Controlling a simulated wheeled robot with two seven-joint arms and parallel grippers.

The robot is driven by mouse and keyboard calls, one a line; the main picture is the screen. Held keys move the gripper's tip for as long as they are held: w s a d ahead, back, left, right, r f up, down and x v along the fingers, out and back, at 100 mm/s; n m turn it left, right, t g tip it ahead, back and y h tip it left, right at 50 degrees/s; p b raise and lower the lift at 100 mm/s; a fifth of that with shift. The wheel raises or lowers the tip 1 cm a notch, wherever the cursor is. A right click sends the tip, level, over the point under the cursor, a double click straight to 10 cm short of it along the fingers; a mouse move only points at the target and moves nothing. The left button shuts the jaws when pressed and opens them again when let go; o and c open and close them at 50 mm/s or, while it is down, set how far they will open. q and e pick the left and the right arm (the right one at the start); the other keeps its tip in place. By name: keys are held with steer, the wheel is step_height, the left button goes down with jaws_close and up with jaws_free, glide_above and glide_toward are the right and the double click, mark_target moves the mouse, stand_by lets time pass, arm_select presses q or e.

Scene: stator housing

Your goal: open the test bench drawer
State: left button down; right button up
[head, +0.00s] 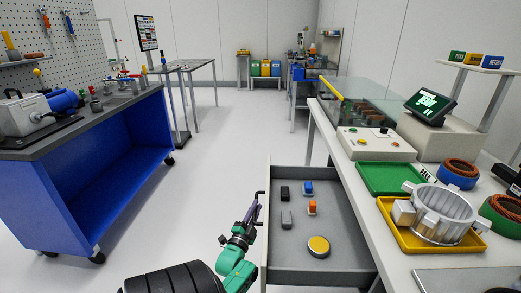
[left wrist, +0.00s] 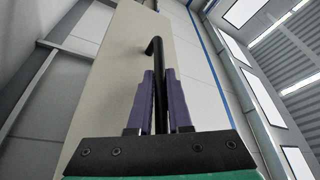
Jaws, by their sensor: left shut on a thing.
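The test bench drawer (head: 330,233) is a grey open-topped drawer, and it stands pulled out to the left of the white test bench (head: 371,193). Its inside shows in the head view. My left gripper (head: 256,212) is at the drawer's left front face. In the left wrist view its purple fingers (left wrist: 155,100) are shut on the black bar handle (left wrist: 154,55), which rises past the fingertips and bends at its end. The drawer's pale front panel (left wrist: 118,62) stands behind the handle. My right gripper is not in view.
The drawer holds a yellow round button (head: 318,246) and several small blocks. On the bench are a green tray (head: 383,178) and a yellow tray (head: 404,240) with a metal stator housing (head: 440,212). A blue workbench (head: 118,165) stands at left; floor between is clear.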

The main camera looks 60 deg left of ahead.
arm_select(q)
steer(key=c, duration=1.1)
jaws_free()
steer(key=v, duration=1.4)
steer(key=shift+s+f, duration=0.15)
steer(key=shift+s, duration=0.1)
